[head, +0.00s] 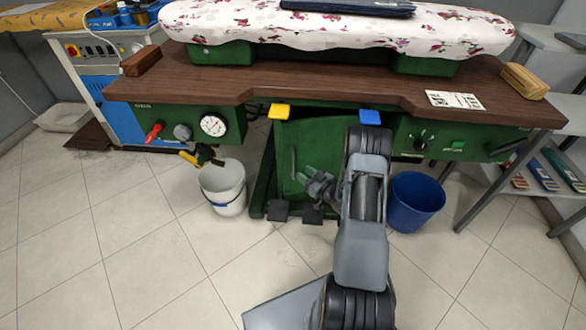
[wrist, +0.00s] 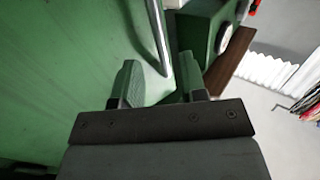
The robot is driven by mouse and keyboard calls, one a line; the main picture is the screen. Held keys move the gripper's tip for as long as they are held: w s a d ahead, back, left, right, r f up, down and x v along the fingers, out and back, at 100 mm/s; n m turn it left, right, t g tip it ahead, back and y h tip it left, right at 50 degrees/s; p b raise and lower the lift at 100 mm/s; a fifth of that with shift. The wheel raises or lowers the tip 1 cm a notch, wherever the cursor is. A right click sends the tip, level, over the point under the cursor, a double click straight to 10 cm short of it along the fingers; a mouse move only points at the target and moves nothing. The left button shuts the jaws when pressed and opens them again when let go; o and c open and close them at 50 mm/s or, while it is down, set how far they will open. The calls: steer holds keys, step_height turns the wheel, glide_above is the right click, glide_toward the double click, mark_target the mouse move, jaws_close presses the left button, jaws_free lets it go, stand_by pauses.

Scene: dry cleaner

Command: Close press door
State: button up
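The press door (head: 318,142) is a green panel below the wooden worktop. It appears to stand ajar, with a dark gap along its left side. Its upright metal handle (head: 293,161) is near the left edge. My gripper (head: 305,181) is low in front of the door, just right of the handle in the head view. In the wrist view, my gripper (wrist: 162,82) has its two fingers apart, and the handle (wrist: 158,35) runs down toward the gap between them. I cannot tell whether the fingers touch it. The green door surface (wrist: 60,70) fills the left of the wrist view.
A white bucket (head: 224,188) stands left of the door and a blue bucket (head: 414,204) right of it. Two dark pedals (head: 296,213) sit at the door's foot. The tiled floor (head: 150,260) in front is clear.

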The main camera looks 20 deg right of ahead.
mark_target(294, 176)
steer(key=shift+b+x, duration=0.6)
steer(key=shift+x, duration=2.55)
steer(key=shift+c, duration=0.5)
jaws_close()
